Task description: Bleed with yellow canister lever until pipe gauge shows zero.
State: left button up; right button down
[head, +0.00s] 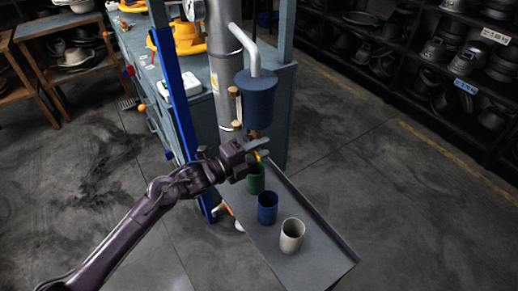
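A dark blue canister (257,97) hangs from a bent grey pipe (243,45) beside a thick vertical metal pipe (225,62). A small yellow piece (263,154), which looks like the lever, shows below the canister at my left gripper's fingers. My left gripper (260,150) is just under the canister's brass outlet. The fingers overlap the yellow piece, and I cannot tell whether they are closed on it. No gauge dial can be read from here. My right gripper is out of view.
A grey tray (325,258) below holds a green cup (256,184), a blue cup (267,208) and a pale cup (292,236). A blue upright post (176,95) stands left of the canister, by the workbench. Dark shelves with hat moulds (433,48) line the right. Floor at right is clear.

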aim_at(257, 156)
pick_arm(q)
grip_shut()
jog(key=shift+f, duration=0.1)
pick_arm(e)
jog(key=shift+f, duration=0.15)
